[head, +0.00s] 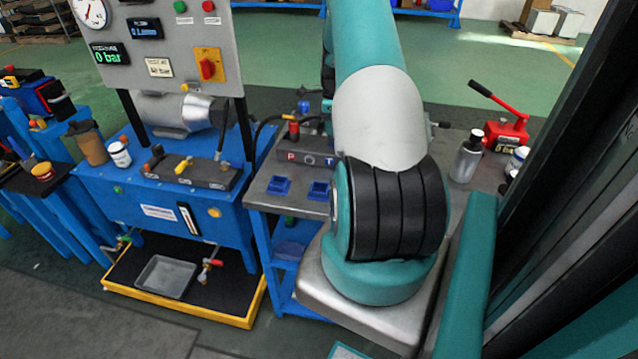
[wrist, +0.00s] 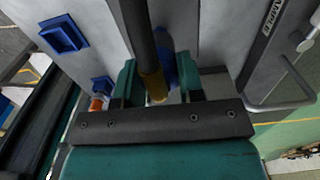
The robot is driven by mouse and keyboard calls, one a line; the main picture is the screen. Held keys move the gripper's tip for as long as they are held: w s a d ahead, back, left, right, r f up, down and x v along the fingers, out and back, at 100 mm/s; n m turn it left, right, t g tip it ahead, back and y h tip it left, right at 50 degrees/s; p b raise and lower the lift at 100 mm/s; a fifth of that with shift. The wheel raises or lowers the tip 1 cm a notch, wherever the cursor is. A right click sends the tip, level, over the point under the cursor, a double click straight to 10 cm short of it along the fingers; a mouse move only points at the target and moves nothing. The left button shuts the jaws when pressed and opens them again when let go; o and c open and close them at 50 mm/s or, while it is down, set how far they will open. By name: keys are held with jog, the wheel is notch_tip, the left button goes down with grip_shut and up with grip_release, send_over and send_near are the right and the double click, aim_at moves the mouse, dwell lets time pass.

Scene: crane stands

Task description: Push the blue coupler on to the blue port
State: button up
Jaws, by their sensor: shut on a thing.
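My gripper (wrist: 158,85) shows in the wrist view with its teal fingers on either side of a brass fitting (wrist: 153,85) at the end of a black hose. A blue part (wrist: 187,72) shows right beside this fitting, between the fingers; I take it for part of the blue coupler, though the hose and fingers hide much of it. In the head view my arm hides the gripper and the coupler. The dark port block (head: 300,156) with letters P and T is partly behind my arm. I cannot make out the blue port in either view.
Two blue square holders (head: 279,185) sit on the grey bench top; they also show in the wrist view (wrist: 63,35). A red-collared fitting (head: 293,128) stands at the port block. A grey bottle (head: 466,158) and a red hand pump (head: 505,130) stand right of my arm.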

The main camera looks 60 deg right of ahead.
jog(key=shift+f+b, duration=0.3)
jog(key=shift+f, duration=0.2)
jog(key=o, duration=1.1)
jog(key=shift+c, duration=0.2)
jog(key=shift+r+p, duration=1.75)
jog(key=shift+r, duration=0.75)
notch_tip(320, 180, up, 17)
jog(key=b, duration=0.3)
jog(key=shift+r, duration=0.2)
